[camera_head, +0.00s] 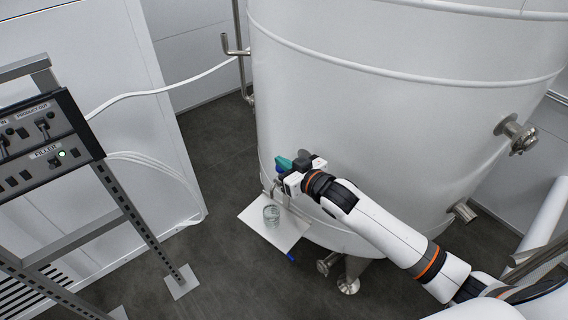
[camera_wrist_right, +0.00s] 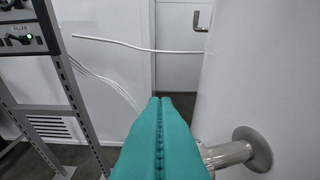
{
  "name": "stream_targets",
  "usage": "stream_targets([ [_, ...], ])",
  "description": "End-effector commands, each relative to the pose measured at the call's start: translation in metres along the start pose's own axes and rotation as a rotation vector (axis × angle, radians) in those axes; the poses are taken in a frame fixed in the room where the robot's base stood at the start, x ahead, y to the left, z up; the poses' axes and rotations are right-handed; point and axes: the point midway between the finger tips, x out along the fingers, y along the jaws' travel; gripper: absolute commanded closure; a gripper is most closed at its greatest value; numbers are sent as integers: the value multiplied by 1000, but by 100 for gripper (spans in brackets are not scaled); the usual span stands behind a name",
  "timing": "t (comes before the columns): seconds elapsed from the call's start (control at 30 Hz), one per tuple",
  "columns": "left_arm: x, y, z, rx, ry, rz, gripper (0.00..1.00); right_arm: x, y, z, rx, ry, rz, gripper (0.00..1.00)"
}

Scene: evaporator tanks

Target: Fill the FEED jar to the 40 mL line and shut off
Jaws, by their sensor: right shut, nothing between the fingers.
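A clear glass jar (camera_head: 271,214) stands on a small white shelf (camera_head: 262,232) at the foot of the large white tank (camera_head: 380,110) in the head view. I cannot read its markings or liquid level. My right gripper (camera_head: 284,163), with teal fingers, is at the tank wall just above the jar. In the right wrist view its teal fingers (camera_wrist_right: 160,135) are pressed together with nothing between them. A steel pipe stub (camera_wrist_right: 226,154) with a round flange comes out of the tank beside the fingers. A small blue part (camera_head: 279,170) shows under the gripper; the outlet there is mostly hidden. My left gripper is not in view.
Other pipe stubs (camera_head: 515,133) stick out of the tank at the right. Dark floor (camera_head: 215,150) lies open between rack and tank.

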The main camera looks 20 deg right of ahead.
Motion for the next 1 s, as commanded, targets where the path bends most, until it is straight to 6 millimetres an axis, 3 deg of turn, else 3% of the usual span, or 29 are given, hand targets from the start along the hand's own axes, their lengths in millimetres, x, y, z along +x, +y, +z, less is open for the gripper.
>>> stream_targets([
  [0.2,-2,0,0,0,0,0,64,3,0,-12,1,-1,1,100],
  [0.53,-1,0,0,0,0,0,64,3,0,-14,0,-1,0,100],
  [0.73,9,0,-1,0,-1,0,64,9,0,-38,2,2,0,100],
  [1.0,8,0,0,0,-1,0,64,8,1,-42,2,14,0,100],
])
